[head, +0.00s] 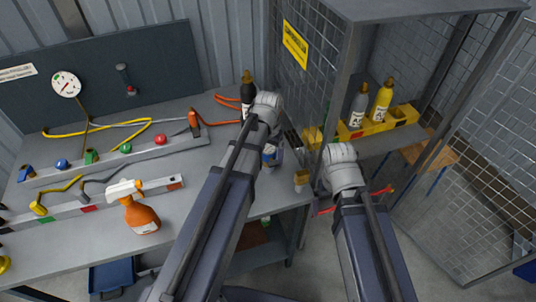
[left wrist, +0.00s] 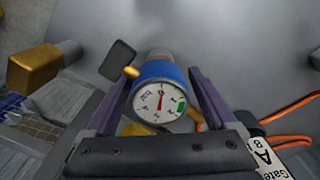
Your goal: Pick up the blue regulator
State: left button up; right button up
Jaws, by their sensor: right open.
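The blue regulator (left wrist: 155,72) has a round white dial with a red needle and faces the camera in the left wrist view. The purple fingers of my left gripper (left wrist: 160,82) lie close along both its sides, and I see it as shut on the regulator. In the head view a little of the blue regulator (head: 270,157) shows beside my left wrist, over the bench's right end; my arm hides the rest. My right gripper (head: 352,199) is open, off the bench's right end, with red fingers partly hidden behind my arm.
A black bottle (head: 247,92) stands behind my left wrist. An orange spray bottle (head: 141,214) and rails with coloured fittings occupy the grey bench (head: 205,215). A yellow fitting (head: 301,178) is near its right edge. A mesh cage holds a yellow rack (head: 372,128) with grey and yellow bottles.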

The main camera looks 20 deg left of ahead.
pick_arm(q)
jog(key=c, duration=1.3)
jog(key=shift+o, duration=0.2)
jog(key=shift+r, duration=0.1)
notch_tip(320, 180, up, 10)
jog(key=p, duration=1)
pick_arm(e)
notch_tip(320, 180, up, 10)
jog(key=shift+c, duration=0.2)
